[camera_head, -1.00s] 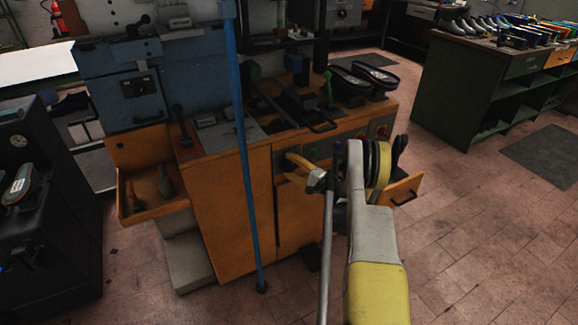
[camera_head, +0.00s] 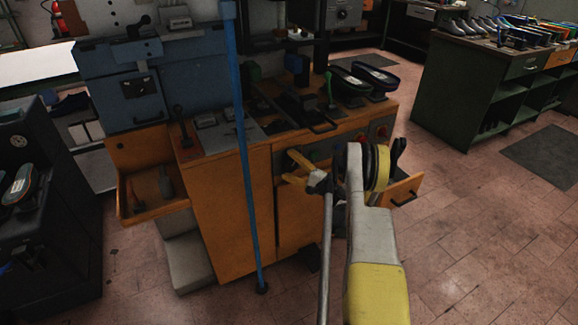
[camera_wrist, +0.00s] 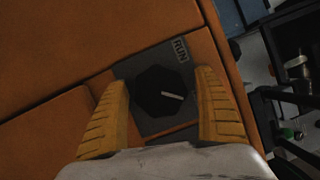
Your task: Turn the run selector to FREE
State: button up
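The run selector (camera_wrist: 160,94) is a dark, many-sided knob with a pale pointer line, on a grey plate (camera_wrist: 133,68) marked RUN. The plate sits on the orange front of the machine. In the wrist view, my gripper (camera_wrist: 163,93) has its two yellow fingers spread, one on each side of the knob, with gaps between them and it. I cannot tell how deep the fingertips reach around the knob. In the head view, my gripper (camera_head: 291,169) is in front of the orange cabinet (camera_head: 227,210), and its fingers hide the selector. No FREE label is readable.
A blue post (camera_head: 246,160) stands left of my arm. An open drawer (camera_head: 403,189) juts out to the right of my wrist. An orange tray (camera_head: 152,209) with tools sticks out at the left.

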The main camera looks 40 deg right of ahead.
jog(key=s+d, duration=0.1)
jog(key=s, duration=0.6)
jog(key=shift+s+f, duration=0.2)
jog(key=shift+f, duration=0.1)
